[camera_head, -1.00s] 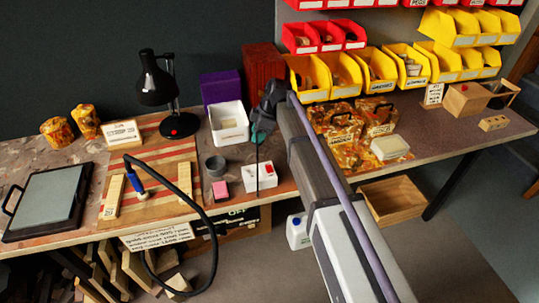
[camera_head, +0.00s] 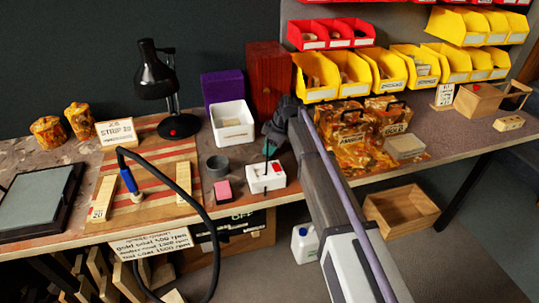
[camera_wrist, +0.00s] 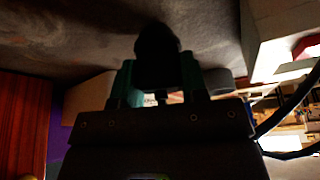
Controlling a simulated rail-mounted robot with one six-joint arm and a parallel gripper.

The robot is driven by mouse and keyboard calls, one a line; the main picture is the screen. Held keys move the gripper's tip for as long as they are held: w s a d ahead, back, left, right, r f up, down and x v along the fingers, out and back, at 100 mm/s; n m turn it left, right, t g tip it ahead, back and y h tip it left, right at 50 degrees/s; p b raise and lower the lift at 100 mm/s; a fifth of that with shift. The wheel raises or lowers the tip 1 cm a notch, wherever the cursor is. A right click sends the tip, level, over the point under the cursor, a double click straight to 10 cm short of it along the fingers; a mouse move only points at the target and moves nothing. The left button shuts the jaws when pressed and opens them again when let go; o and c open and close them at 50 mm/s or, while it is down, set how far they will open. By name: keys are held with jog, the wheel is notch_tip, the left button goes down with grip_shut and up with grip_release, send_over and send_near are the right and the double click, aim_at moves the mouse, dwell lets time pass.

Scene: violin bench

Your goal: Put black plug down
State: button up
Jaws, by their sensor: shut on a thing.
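My gripper (camera_head: 269,150) hangs over the bench, just behind the white box with a red switch (camera_head: 257,183). In the wrist view its two green fingers (camera_wrist: 160,75) are shut on the black plug (camera_wrist: 157,50), a dark rounded shape between the tips. In the head view the plug is too small and dark to make out against the gripper. A thin black line runs from near the fingers down to the white box. I cannot tell whether the plug touches the bench.
A white bin (camera_head: 232,138), a grey cup (camera_head: 216,166) and a pink block (camera_head: 223,190) stand left of the gripper. A tall red-brown box (camera_head: 268,75) stands behind. Camouflage-patterned cases (camera_head: 343,133) stand to the right. A black hose (camera_head: 200,215) loops over the bench's front edge.

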jog(key=shift+p, duration=0.3)
jog(key=shift+f, duration=0.25)
jog(key=o, duration=1)
jog(key=shift+c, duration=0.2)
jog(key=shift+r, duration=0.1)
jog(key=p+v, duration=1.1)
jog(key=v, duration=0.1)
jog(key=shift+r, duration=0.15)
